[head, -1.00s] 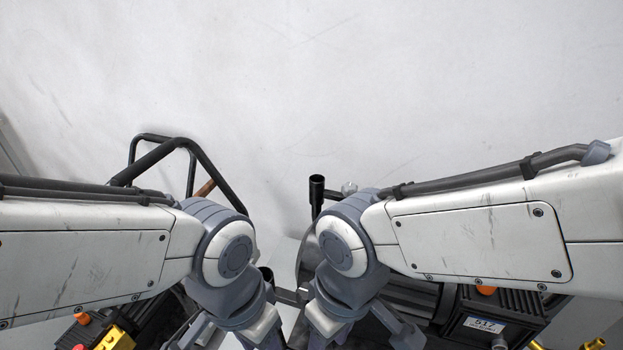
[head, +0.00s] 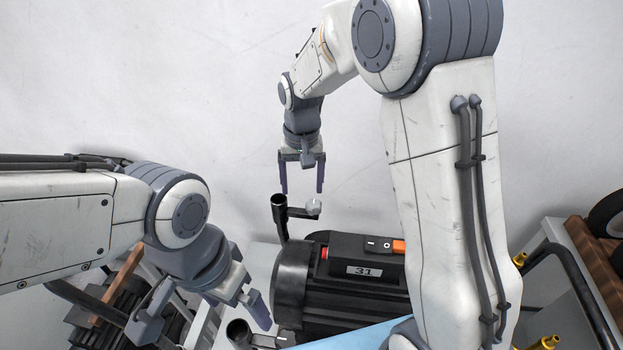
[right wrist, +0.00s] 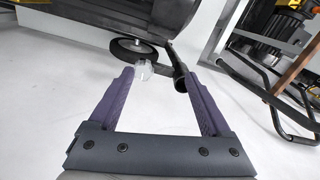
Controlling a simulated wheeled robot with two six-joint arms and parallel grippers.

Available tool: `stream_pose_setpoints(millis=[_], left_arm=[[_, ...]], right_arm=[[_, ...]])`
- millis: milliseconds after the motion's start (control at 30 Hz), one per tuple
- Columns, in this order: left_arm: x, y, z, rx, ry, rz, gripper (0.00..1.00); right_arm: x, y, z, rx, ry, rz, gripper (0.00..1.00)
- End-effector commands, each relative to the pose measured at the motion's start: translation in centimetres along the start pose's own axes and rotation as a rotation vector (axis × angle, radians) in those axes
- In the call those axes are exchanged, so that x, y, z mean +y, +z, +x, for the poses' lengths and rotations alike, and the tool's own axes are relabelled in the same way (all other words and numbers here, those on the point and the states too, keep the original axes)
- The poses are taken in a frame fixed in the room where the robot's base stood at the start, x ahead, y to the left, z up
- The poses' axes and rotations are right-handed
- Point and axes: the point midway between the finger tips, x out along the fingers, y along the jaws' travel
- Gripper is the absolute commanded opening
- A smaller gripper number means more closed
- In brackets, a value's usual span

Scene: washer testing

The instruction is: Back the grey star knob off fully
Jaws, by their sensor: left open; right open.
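The grey star knob (head: 313,206) sits at the end of a short dark arm beside a black upright tube (head: 279,204), at the back left of a black washer unit. My right gripper (head: 302,190) points down just above the knob, open, its purple fingers spread. In the right wrist view the pale knob (right wrist: 144,69) shows between the open fingertips (right wrist: 158,76), nearer the left finger. I cannot tell whether they touch it; nothing is gripped. My left gripper (head: 205,318) is open and empty at lower left, apart from the knob.
The black motor unit (head: 345,290) carries a "31" plate and an orange-and-black switch (head: 385,246). A second dark tube end (head: 239,330) stands near my left gripper. Shelving with a wheel (head: 605,215) is at right. A plain pale wall lies behind.

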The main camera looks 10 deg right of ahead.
Motion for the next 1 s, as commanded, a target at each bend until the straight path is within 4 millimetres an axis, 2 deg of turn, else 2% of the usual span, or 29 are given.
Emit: stream_pose_setpoints(millis=[33,100,200,367,733,1000], left_arm=[[0.1,-0.1,-1.3,0.000,0.000,0.000,1.00],[0.1,-0.1,-1.7,0.000,0.000,0.000,1.00],[0.1,-0.1,-2.0,0.000,0.000,-0.001,1.00],[0.2,-0.1,-2.3,-0.001,0.000,-0.001,1.00],[0.3,-0.2,-4.0,0.000,0.000,-0.001,1.00],[0.3,-0.2,-4.4,0.000,0.000,-0.002,1.00]], right_arm=[[1.1,-1.8,-0.2,-0.005,0.006,0.054,0.82],[2.1,-3.3,0.2,-0.005,0.011,0.105,0.82],[2.9,-4.5,0.8,-0.005,0.014,0.144,0.82],[3.2,-4.7,2.6,-0.007,0.016,0.155,0.82],[3.4,-4.5,9.1,-0.008,0.016,0.154,0.82],[3.4,-4.7,11.3,-0.003,0.014,0.154,0.82]])
